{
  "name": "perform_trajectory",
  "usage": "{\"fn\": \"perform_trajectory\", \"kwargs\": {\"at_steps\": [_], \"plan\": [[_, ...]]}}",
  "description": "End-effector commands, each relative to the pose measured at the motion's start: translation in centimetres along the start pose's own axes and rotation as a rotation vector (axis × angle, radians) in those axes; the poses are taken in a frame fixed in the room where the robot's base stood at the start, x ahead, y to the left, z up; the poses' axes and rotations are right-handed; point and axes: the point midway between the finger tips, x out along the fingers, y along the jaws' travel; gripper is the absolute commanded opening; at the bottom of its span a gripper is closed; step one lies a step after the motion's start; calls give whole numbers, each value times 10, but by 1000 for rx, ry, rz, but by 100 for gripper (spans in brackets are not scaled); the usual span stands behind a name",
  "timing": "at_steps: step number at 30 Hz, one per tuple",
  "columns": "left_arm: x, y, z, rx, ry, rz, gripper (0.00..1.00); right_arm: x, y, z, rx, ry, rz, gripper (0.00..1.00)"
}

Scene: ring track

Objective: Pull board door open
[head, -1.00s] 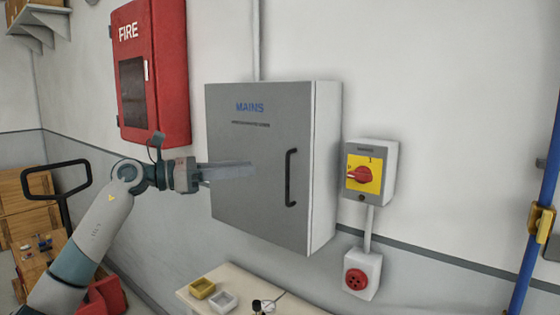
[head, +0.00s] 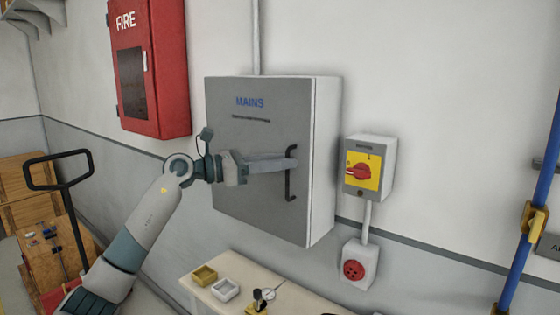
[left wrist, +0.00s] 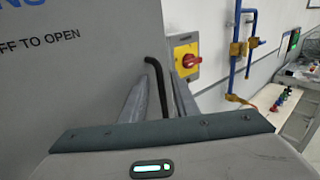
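The grey board door (head: 240,190) marked MAINS is shut flush on its wall box. Its black vertical bar handle (head: 290,188) is near the door's right edge; it also shows in the left wrist view (left wrist: 157,80). My left gripper (head: 291,162) reaches across the door face with its fingertips at the handle, hiding part of it. In the left wrist view the two fingers (left wrist: 161,90) stand apart, with the handle between them. I cannot tell whether either finger touches it. My right gripper is not in view.
A red switch on a yellow plate (head: 362,171) and a red socket (head: 354,271) are right of the box. A red FIRE cabinet (head: 150,70) hangs at left. Below is a bench (head: 205,293) with small trays. A blue pipe (head: 540,180) runs at far right.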

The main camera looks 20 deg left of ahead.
Motion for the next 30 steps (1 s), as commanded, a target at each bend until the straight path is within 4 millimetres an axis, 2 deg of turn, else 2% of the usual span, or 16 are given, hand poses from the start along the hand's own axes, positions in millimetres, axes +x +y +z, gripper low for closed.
{"fn": "perform_trajectory", "kwargs": {"at_steps": [2,5,6,14,20,26,30], "plan": [[0,0,0,0,0,0,28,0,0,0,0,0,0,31],[0,0,0,0,0,0,4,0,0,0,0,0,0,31],[0,0,0,0,0,0,0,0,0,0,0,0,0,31],[-2,0,0,0,0,-3,0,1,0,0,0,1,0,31],[-10,-4,-2,0,-1,-29,0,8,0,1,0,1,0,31],[-33,-11,-4,0,0,-95,0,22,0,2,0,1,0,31],[-56,-18,-5,0,1,-160,0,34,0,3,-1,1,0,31]]}}
